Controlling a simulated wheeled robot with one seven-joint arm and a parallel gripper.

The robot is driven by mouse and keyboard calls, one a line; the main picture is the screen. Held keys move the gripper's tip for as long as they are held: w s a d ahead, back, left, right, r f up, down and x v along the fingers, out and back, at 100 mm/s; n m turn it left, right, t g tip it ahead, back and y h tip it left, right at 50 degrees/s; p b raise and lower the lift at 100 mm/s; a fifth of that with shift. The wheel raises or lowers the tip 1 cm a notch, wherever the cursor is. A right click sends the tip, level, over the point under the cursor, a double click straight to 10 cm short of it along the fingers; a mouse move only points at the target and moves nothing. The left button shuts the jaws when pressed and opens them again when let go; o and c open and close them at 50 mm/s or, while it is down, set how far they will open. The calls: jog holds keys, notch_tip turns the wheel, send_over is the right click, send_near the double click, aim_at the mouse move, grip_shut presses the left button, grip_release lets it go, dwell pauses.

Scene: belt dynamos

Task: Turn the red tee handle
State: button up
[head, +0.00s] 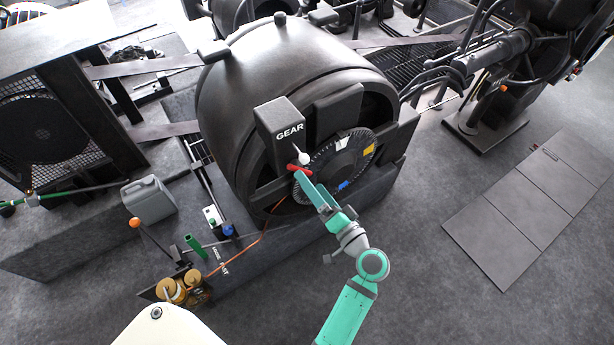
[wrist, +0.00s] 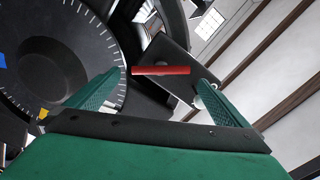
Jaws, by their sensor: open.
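The red tee handle (head: 299,168) sits on the front of the big black dynamo, just below the block marked GEAR. In the wrist view the red bar (wrist: 161,70) lies level across the picture, just beyond the fingertips. My gripper (head: 301,178) is at the handle in the head view and partly covers that area. In the wrist view my gripper (wrist: 152,88) is open, with one green finger on each side of the bar. I cannot tell whether either finger touches it.
A white knob (head: 304,158) is close above the handle. The graduated black dial (head: 338,168) with coloured patches lies just right of it. The GEAR block (head: 281,130) juts out above. A grey jerrycan (head: 149,200) stands at left.

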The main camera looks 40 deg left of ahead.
jog(key=shift+s+v, duration=0.1)
jog(key=shift+v, duration=1.2)
jog(key=shift+s+v, duration=0.15)
jog(key=shift+v, duration=1.2)
jog(key=s+d+f+m+t+h, duration=0.5)
jog(key=d+f+h, duration=0.4)
jog(key=f, duration=0.4)
jog(key=s+d+h, duration=0.5)
jog(key=s+d, duration=0.3)
jog(key=s, duration=0.2)
jog(key=s+d+r+n+t+h, duration=0.2)
jog(key=s+d+r+n+t, duration=0.1)
jog(key=s+r, duration=0.6)
jog(key=shift+s+r+n+t+h, duration=0.2)
jog(key=shift+r+n+t+h, duration=0.15)
jog(key=shift+r, duration=0.6)
